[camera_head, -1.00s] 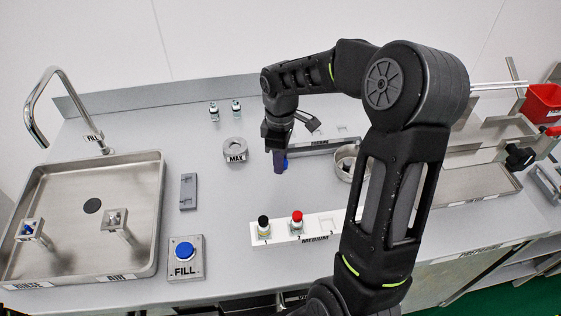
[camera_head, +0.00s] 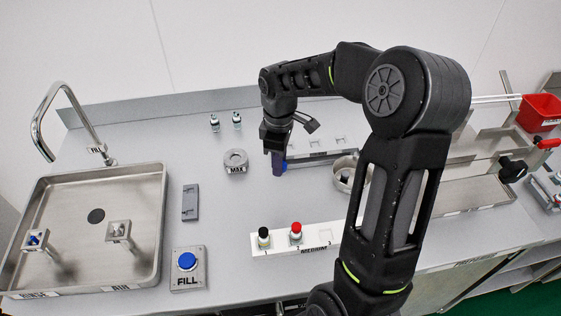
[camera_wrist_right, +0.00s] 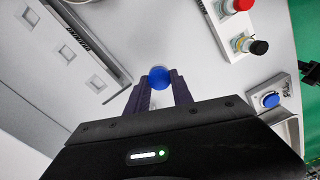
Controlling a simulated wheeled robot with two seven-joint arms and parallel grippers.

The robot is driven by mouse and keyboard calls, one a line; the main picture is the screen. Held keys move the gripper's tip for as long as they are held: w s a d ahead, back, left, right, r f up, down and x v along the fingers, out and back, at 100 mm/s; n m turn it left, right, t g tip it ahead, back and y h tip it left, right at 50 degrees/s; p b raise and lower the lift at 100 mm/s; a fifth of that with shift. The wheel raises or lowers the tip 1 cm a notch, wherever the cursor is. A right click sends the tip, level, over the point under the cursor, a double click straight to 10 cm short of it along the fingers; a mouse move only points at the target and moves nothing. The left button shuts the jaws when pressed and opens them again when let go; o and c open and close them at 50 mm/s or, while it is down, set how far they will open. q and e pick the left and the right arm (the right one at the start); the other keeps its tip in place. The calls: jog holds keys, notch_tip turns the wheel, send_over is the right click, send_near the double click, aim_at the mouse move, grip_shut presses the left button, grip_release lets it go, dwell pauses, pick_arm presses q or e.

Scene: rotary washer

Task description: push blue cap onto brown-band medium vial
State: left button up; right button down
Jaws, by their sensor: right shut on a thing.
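My right gripper (camera_head: 278,168) points down over the middle of the bench, behind the white rack. Its fingers are shut on the blue cap (camera_wrist_right: 159,77), which shows between the fingertips in the right wrist view. In the head view a bit of blue shows beside the fingertips. I cannot make out a brown-band vial. The white MEDIUM rack (camera_head: 278,246) holds a black-capped vial (camera_head: 264,238) at place 1 and a red-capped vial (camera_head: 296,233) at place 2. Place 3 looks empty. My left gripper is not in view.
A MAX ring (camera_head: 236,162) stands left of my gripper, with two small vials (camera_head: 225,122) behind it. A round metal ring (camera_head: 343,174) and a slotted grey rack (camera_wrist_right: 70,50) are nearby. The sink (camera_head: 140,180) and FILL button (camera_head: 187,262) are left. My right arm hides the bench's middle right.

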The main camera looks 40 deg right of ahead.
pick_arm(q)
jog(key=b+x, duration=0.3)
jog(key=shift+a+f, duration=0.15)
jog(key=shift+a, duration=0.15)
pick_arm(e)
jog(key=w+a+f+m, duration=0.1)
jog(key=w+a+m, duration=0.2)
jog(key=a, duration=0.5)
jog(key=w+a+f+m, duration=0.1)
jog(key=w+a+m, duration=0.3)
jog(key=a, duration=0.5)
jog(key=shift+w+a+f+m, duration=0.2)
jog(key=shift+w+m, duration=0.1)
jog(key=shift+w, duration=0.1)
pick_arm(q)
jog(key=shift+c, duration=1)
